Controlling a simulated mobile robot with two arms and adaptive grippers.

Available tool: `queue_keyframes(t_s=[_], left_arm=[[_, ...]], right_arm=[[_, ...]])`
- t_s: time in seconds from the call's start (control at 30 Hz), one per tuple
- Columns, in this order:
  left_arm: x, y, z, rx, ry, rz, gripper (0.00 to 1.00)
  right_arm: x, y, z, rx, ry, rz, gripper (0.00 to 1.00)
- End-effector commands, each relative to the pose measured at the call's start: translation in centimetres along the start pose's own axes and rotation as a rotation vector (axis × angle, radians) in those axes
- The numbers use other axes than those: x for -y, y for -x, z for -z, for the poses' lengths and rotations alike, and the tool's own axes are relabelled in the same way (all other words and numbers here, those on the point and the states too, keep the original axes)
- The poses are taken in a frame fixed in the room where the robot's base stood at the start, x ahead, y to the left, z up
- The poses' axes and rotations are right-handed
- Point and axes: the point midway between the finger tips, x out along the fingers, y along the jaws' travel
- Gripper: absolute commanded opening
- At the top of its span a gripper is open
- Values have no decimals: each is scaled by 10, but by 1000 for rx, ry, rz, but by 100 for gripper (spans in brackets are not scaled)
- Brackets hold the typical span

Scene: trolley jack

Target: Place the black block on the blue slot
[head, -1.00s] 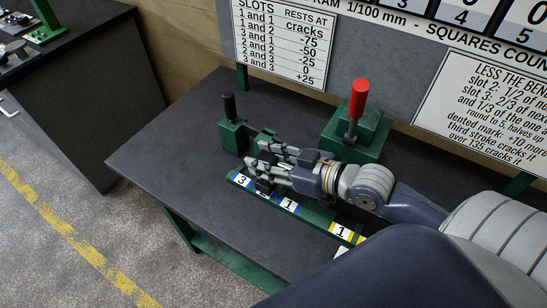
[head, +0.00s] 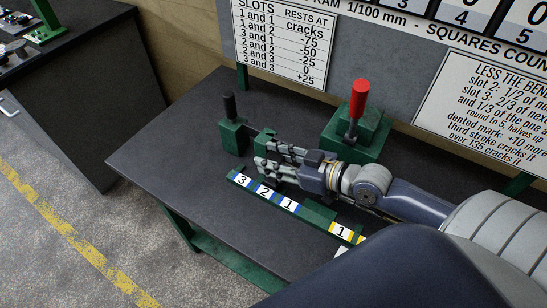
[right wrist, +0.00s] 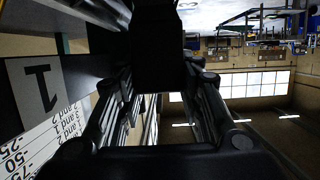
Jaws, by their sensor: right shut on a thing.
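A green rail (head: 318,215) lies on the bench with blue-edged labels 3 (head: 242,180), 2 (head: 265,191) and 1 (head: 289,205), and a yellow-edged label 1 (head: 341,232) further right. My right gripper (head: 262,158) is just above and behind the blue-edged labels, its fingers pointing left. It is shut on a dark block, which shows between the fingers in the right wrist view as the black block (right wrist: 157,45). In the head view the block is mostly hidden by the fingers. My left gripper is not in view.
A green post with a black handle (head: 229,106) stands left of the gripper. A green block with a red-handled lever (head: 358,100) stands behind my wrist. The bench top (head: 170,160) is clear at the left. A sign board rises behind.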

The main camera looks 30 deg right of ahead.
Motion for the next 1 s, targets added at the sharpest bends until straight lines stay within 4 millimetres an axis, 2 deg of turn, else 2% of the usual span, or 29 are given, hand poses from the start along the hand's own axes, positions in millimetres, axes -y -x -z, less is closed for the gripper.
queue_keyframes(t_s=[0.03,0.1,0.57,1.0], left_arm=[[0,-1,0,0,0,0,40],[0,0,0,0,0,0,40],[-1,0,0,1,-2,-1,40],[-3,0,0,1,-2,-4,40]], right_arm=[[0,0,-1,1,0,0,39],[0,0,-1,1,0,0,54],[0,4,0,3,0,-1,54],[0,49,-1,7,0,-1,54]])
